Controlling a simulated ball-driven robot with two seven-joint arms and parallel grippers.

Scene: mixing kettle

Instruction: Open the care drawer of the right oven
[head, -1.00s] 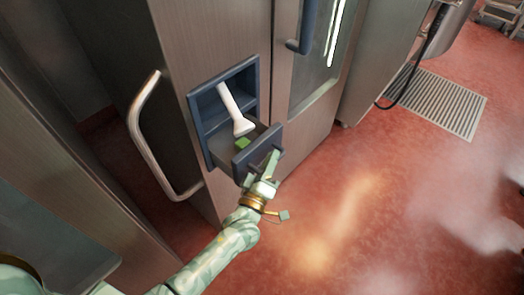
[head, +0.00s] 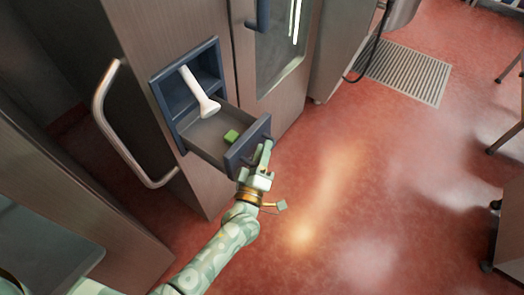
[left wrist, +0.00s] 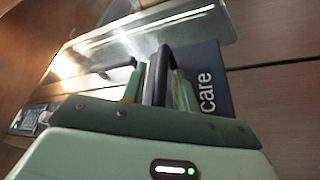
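The care drawer (head: 238,154) is a grey drawer with a dark blue front, low on the steel oven (head: 200,40) in the head view. It is pulled well out of its blue-framed recess. My left gripper (head: 262,160) is at the drawer's front. In the left wrist view its two green fingers (left wrist: 157,88) are closed around the dark drawer handle (left wrist: 157,72). The word "care" shows on the drawer front (left wrist: 205,80) beside it. A white funnel-shaped piece (head: 200,95) leans from the recess. My right gripper is out of view.
A curved metal door handle (head: 103,110) sticks out left of the drawer. Another steel cabinet (head: 70,190) stands at lower left. The red floor (head: 360,170) right of the drawer is open, with a drain grate (head: 405,72) behind and dark table legs at the right edge.

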